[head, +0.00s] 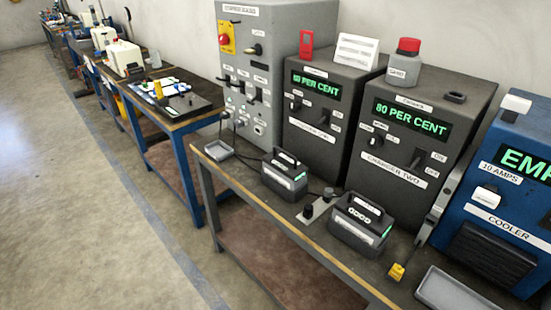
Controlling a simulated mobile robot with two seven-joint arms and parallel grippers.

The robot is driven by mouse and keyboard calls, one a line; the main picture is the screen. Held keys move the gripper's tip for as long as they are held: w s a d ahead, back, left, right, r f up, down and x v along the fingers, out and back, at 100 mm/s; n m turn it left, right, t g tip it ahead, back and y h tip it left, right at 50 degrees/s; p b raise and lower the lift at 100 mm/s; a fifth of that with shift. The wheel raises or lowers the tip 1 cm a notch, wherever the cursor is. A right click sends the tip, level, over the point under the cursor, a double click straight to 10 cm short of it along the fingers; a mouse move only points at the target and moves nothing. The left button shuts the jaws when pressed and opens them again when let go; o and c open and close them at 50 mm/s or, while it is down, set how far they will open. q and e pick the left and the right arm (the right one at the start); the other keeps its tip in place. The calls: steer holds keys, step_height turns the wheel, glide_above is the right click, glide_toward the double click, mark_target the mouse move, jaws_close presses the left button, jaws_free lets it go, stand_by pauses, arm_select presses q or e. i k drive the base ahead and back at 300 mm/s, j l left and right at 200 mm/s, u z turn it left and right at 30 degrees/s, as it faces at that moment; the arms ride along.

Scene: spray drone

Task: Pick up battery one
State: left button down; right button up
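Two dark grey box-shaped batteries with top handles and green-lit end displays stand upright on the near bench. One battery (286,181) is in front of the charger labelled one (318,113). The other battery (358,228) is farther right, in front of the charger labelled two (412,135). The batteries' own labels are too small to read, so I cannot tell by label which is battery one. Neither of my grippers is in view.
A grey panel cabinet (257,75) stands left of the chargers and a blue cooler (497,215) at right. Small trays (219,151) (450,292), a switch plate (318,209) and a yellow-tipped piece (397,272) lie on the bench (250,185). The floor (80,190) at left is clear.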

mark_target(281, 166)
steer(key=i+j+z, duration=0.3)
steer(key=j, duration=0.35)
steer(key=i+j+z, duration=0.35)
steer(key=j, duration=0.4)
steer(key=i+j+z, duration=0.15)
steer(key=j, duration=0.25)
steer(key=j+z, duration=0.15)
steer(key=j, duration=0.25)
steer(key=i, duration=0.05)
